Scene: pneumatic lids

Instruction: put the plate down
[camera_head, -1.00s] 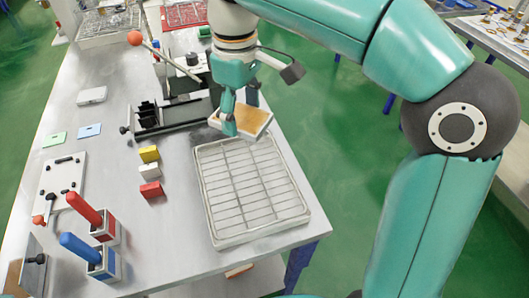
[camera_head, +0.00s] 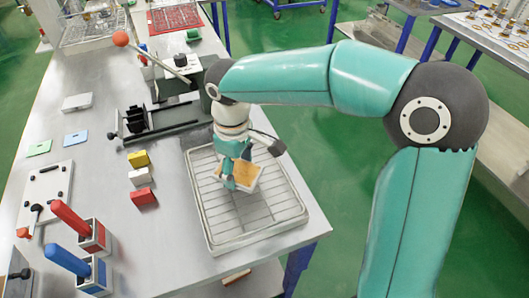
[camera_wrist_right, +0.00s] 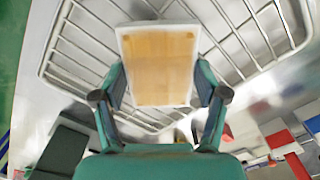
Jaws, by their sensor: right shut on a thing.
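The plate (camera_head: 246,177) is a small white rectangular piece with a tan top face. My right gripper (camera_head: 231,184) is shut on it and holds it over the wire rack tray (camera_head: 218,228). In the right wrist view the plate (camera_wrist_right: 158,65) sits between the two fingers of the right gripper (camera_wrist_right: 158,95), tan face showing. The bars of the rack (camera_wrist_right: 80,45) show behind it. I cannot tell whether the plate touches the rack. My left gripper is not in view.
Yellow, white and red blocks (camera_head: 144,197) lie left of the rack. Red and blue handled tools (camera_head: 70,222) stand in holders at front left. A black fixture with a lever (camera_head: 150,125) is behind the rack. The rack's front part is bare.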

